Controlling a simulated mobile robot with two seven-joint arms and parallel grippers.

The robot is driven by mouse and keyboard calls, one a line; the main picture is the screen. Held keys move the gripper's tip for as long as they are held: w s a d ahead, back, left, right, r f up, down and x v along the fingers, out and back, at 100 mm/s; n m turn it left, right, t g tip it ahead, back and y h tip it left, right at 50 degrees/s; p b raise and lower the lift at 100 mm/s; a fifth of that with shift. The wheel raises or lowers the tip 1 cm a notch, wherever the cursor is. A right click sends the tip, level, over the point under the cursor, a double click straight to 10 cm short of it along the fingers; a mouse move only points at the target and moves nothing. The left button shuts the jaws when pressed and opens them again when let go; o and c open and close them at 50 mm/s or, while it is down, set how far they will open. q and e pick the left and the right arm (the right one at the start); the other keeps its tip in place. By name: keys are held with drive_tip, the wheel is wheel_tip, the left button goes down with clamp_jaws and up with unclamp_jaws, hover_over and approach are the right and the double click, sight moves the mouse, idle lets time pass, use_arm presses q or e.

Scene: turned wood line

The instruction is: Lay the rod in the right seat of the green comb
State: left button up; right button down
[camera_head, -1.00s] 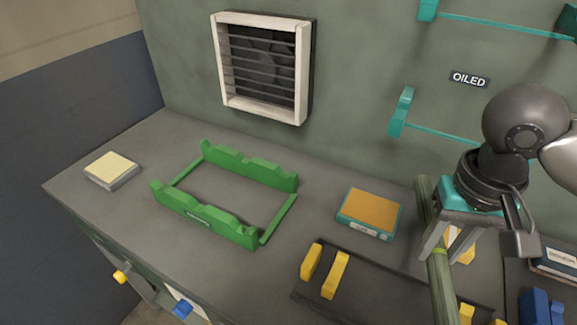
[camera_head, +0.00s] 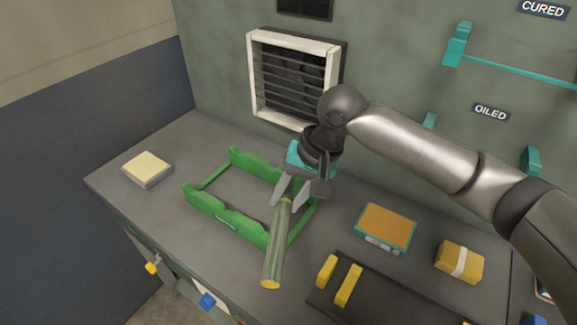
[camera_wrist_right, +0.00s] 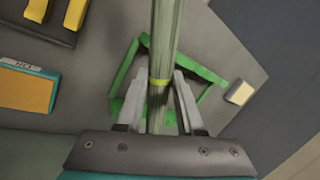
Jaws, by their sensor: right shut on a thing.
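The rod (camera_head: 275,245) is greenish wood with a yellow band and a yellow end face. My right gripper (camera_head: 286,197) is shut on it near the band and holds it over the right part of the green comb (camera_head: 207,203). The rod's near end sticks out past the comb's front bar. In the right wrist view the rod (camera_wrist_right: 163,45) runs between the fingers (camera_wrist_right: 162,90), with the green comb (camera_wrist_right: 211,74) beyond it. The rod and gripper hide the right seats, so I cannot tell whether the rod touches the comb. My left gripper is not in view.
An orange-topped teal box (camera_head: 386,227) stands right of the comb, with a yellow block (camera_head: 459,261) beyond it. A dark tray (camera_head: 335,300) with yellow pegs lies at the front. A pale pad (camera_head: 147,168) sits at the left. A vent (camera_head: 291,80) is on the wall behind.

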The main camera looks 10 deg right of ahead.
sight(293, 183)
drive_tip(key=w+m+p, duration=0.1)
drive_tip(key=w+m+t+y+p, duration=0.1)
drive_tip(key=w, duration=0.1)
drive_tip(key=shift+w+a+f+t+p, duration=0.1)
drive_tip(key=shift+t+p, duration=0.2)
drive_tip(key=shift+p, duration=0.05)
drive_tip(key=w+d+f+m+t+p, duration=0.1)
drive_tip(key=w+d+f+m+t+y+p, duration=0.1)
drive_tip(key=p, duration=0.1)
drive_tip(key=shift+w+d+f+m+t, duration=0.1)
drive_tip(key=shift+w+m+t, duration=0.25)
drive_tip(key=shift+m+t, duration=0.05)
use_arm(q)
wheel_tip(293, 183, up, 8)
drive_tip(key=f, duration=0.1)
use_arm(e)
drive_tip(key=shift+w+d+f+t, duration=0.15)
drive_tip(key=shift+d+f+t, duration=0.1)
drive_tip(key=shift+f+t, duration=0.05)
drive_tip(key=shift+f+b, duration=2.9)
drive_tip(key=shift+f, duration=0.3)
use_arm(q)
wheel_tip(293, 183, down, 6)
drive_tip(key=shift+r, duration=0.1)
use_arm(e)
drive_tip(key=shift+c, duration=2.2)
unclamp_jaws()
